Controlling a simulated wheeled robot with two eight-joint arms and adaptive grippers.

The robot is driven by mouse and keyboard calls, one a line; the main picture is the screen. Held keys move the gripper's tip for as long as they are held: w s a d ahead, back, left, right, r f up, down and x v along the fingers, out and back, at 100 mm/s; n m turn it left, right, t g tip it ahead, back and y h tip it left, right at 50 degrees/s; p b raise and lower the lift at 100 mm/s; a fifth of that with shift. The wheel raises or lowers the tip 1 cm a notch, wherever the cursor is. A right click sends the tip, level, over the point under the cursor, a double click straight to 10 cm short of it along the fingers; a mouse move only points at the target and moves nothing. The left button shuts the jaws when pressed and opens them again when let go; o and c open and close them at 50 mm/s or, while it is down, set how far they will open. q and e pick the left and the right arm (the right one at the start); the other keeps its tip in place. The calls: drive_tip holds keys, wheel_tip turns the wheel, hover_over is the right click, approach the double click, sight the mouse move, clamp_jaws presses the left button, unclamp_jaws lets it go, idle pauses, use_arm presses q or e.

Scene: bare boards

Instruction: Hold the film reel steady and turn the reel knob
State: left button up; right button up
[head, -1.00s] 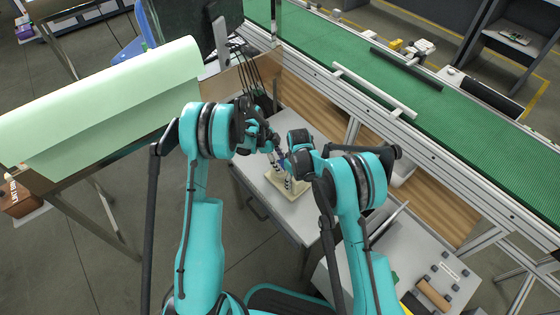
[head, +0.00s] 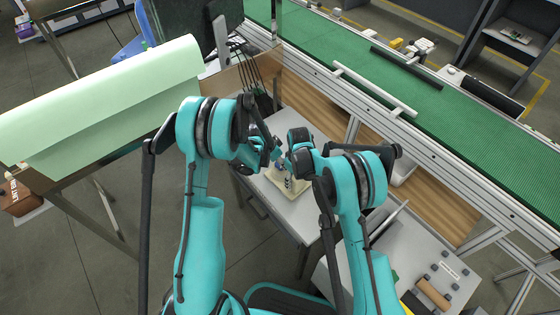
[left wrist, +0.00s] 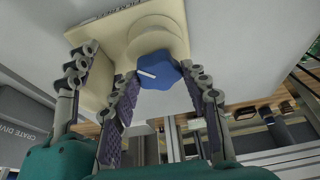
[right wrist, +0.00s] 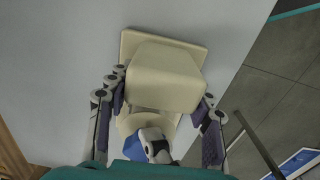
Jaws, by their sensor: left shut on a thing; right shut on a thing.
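The film reel (left wrist: 152,28) is a cream body with a rounded collar on a flat base plate, standing on the grey table. A blue faceted knob (left wrist: 158,76) with a white line sits at its collar. My left gripper (head: 276,157) is shut on the blue knob, one finger on each side. My right gripper (right wrist: 161,93) is shut on the cream body (right wrist: 163,75) from its other side. In the right wrist view the knob (right wrist: 172,152) is partly hidden behind a grey gripper part. In the head view my arms hide much of the reel.
The grey table (head: 304,215) has bare room around the reel. A green conveyor (head: 430,105) with a metal frame runs behind and right. A pale green roll (head: 100,100) lies at the left. A second grey surface (head: 450,265) with small items is at the lower right.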

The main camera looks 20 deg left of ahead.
use_arm(q)
drive_tip(key=shift+n, duration=0.4)
drive_tip(key=o, duration=1.2)
drive_tip(key=shift+c, duration=0.2)
